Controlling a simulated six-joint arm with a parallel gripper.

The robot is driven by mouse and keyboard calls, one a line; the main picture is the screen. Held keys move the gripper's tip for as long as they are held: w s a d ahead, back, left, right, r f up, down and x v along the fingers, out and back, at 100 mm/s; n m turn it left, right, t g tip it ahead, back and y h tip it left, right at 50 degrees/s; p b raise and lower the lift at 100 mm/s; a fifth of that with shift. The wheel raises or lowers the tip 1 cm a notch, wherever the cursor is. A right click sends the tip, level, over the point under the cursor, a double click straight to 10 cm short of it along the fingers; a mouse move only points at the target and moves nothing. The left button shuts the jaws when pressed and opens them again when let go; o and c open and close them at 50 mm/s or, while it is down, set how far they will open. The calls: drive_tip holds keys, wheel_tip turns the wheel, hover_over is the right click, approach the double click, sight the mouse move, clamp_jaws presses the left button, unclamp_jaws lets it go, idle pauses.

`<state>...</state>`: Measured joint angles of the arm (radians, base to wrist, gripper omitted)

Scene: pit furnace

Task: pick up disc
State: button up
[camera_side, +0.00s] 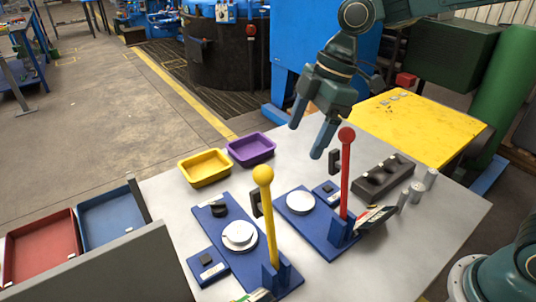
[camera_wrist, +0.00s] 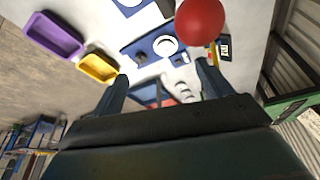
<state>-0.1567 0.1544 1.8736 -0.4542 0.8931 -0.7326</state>
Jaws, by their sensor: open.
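Two white discs show in the side view. One disc (camera_side: 239,235) lies on the blue base (camera_side: 225,263) of the yellow-knobbed lever, with a smaller round piece on top. The other disc (camera_side: 300,201) lies flat on the blue base (camera_side: 292,220) of the red-knobbed lever. My gripper (camera_side: 306,140) is open and empty, well above the table, up and behind the red-lever base. In the wrist view a white disc (camera_wrist: 165,45) shows beyond the open fingers of my gripper (camera_wrist: 163,87), apart from them. A second white disc is cut off at the top edge.
The red-knobbed lever (camera_side: 345,172) stands upright close to my gripper; its red ball (camera_wrist: 200,19) looms in the wrist view. The yellow-knobbed lever (camera_side: 268,220) stands nearer. Yellow (camera_side: 204,168) and purple (camera_side: 251,149) trays lie at left. A dark block (camera_side: 384,178) sits at right.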

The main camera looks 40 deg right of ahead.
drive_tip(key=w+a+f+n+g, duration=0.2)
drive_tip(key=w+a+f+n, duration=0.3)
drive_tip(key=a+f+n, duration=0.1)
wheel_tip(320, 180, down, 3)
drive_tip(key=shift+w+a+r+g+y, duration=0.15)
drive_tip(key=shift+w+a+g+y, duration=0.2)
drive_tip(key=shift+a, duration=0.45)
hover_over(240, 229)
drive_tip(key=d, duration=0.3)
drive_tip(key=shift+w+a+f, duration=0.1)
drive_tip(key=shift+w+f, duration=0.05)
drive_tip(key=shift+f, duration=1.85)
drive_tip(key=shift+w+a+f, duration=0.1)
drive_tip(key=shift+f, duration=1.9)
drive_tip(key=shift+f, duration=0.1)
drive_tip(key=shift+x, duration=2.5)
drive_tip(key=shift+w, duration=0.1)
drive_tip(key=shift+c, duration=0.5)
drive_tip(key=c, duration=1.3)
